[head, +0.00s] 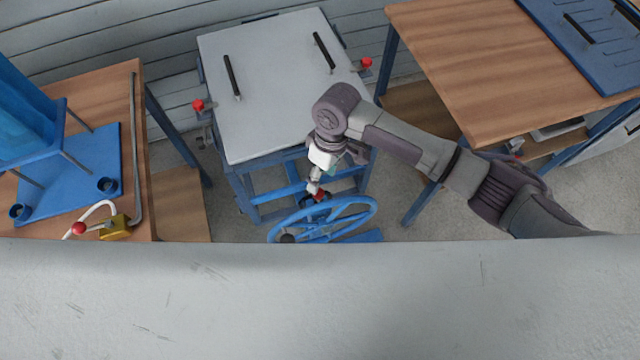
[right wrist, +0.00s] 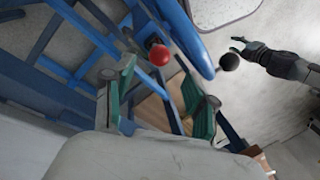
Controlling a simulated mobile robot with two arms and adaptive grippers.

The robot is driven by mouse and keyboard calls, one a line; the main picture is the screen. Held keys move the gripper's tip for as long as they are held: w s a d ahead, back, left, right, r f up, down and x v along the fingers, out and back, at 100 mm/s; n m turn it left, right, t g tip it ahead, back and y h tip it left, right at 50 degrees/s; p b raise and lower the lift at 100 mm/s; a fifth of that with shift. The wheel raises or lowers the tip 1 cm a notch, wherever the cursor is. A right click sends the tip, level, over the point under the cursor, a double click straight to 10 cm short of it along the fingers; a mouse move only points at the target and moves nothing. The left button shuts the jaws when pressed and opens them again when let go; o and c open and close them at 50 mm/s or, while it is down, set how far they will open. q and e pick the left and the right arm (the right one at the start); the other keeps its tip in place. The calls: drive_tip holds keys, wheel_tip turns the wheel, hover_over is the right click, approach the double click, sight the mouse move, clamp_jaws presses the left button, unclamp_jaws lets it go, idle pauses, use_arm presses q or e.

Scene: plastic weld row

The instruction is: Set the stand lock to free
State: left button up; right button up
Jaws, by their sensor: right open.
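A red ball knob (head: 320,196), which looks like the stand lock's handle, sits beside the blue handwheel (head: 347,204) under the white-topped stand (head: 280,80). My right gripper (head: 315,187) reaches down right at this knob. In the right wrist view my right gripper (right wrist: 163,103) is open, its green-padded fingers apart with nothing between them. The red knob (right wrist: 159,54) shows beyond the fingertips there, apparently not held. The lock's body is mostly hidden by blue frame parts. A dark gripper, apparently my left (right wrist: 238,46), shows near the wheel's black knob (right wrist: 229,62); its opening is unclear.
Red-knobbed clamps (head: 198,105) sit at the stand's sides. A wooden table with a blue fixture (head: 70,170) stands left; another wooden table (head: 480,60) stands right. A grey surface (head: 320,300) fills the near foreground. The blue wheel rim (right wrist: 185,35) passes close to the right fingers.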

wheel_tip(320, 180, up, 6)
drive_tip(key=w, duration=0.1)
drive_tip(key=shift+d, duration=0.4)
drive_tip(key=shift+r, duration=0.1)
